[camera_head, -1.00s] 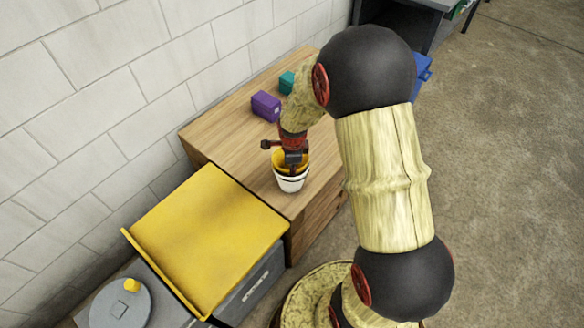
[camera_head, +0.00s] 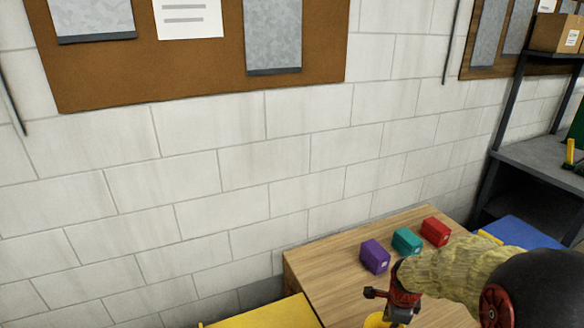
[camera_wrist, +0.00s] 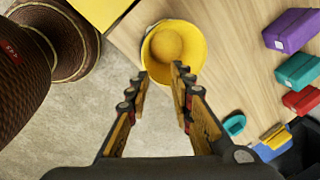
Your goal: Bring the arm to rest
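My gripper (camera_wrist: 160,78) is open, its two fingers apart with nothing between them in the wrist view. A white bucket with a yellow inside (camera_wrist: 173,50) stands on the wooden bench just beyond the fingertips. In the head view my gripper (camera_head: 397,307) points down at the bottom edge, over the yellow of the bucket (camera_head: 374,320). My arm is bent and reaches in from the lower right. Much of the arm and bucket is cut off there.
On the wooden bench (camera_head: 340,274) stand a purple box (camera_head: 375,256), a teal box (camera_head: 406,241) and a red box (camera_head: 436,231), close to my forearm. A block wall (camera_head: 230,150) rises behind. A dark shelf (camera_head: 545,160) stands at right, with a yellow surface (camera_head: 270,313) at left.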

